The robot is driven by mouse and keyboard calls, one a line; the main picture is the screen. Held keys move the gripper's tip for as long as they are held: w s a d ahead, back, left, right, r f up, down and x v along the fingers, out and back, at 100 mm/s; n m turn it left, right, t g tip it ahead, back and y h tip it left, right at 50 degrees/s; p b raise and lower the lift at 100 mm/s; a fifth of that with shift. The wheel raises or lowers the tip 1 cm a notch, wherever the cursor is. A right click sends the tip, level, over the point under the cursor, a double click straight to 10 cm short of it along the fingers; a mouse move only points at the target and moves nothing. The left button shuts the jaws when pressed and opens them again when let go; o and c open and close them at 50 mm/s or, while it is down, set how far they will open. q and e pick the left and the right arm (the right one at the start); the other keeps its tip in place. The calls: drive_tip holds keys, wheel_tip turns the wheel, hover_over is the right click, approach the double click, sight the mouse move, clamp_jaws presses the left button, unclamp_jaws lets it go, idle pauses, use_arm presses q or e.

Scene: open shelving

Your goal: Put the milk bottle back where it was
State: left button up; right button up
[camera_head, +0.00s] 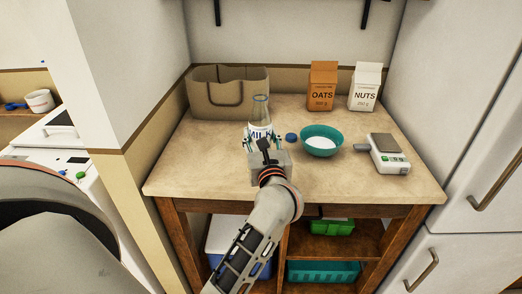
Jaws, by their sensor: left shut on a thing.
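The milk bottle (260,112) is clear glass with a blue rim and a "MILK" label. It stands upright at the middle left of the counter in the head view. My left gripper (262,142) is shut on the bottle from the near side and hides its lower part. I cannot tell whether its base touches the counter. A small blue cap (291,137) lies just right of the bottle. My right gripper is not in view.
A teal bowl (336,145) with white contents and a kitchen scale (387,155) stand to the right. The counter's front right (370,188) is clear.

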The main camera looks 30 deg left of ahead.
use_arm(q)
wheel_tip(320, 180, down, 4)
drive_tip(key=shift+f+b, duration=0.2)
drive_tip(key=shift+b, duration=0.25)
drive_tip(key=shift+f, duration=0.2)
drive_tip(key=shift+f, duration=0.15)
drive_tip(key=o, duration=1.4)
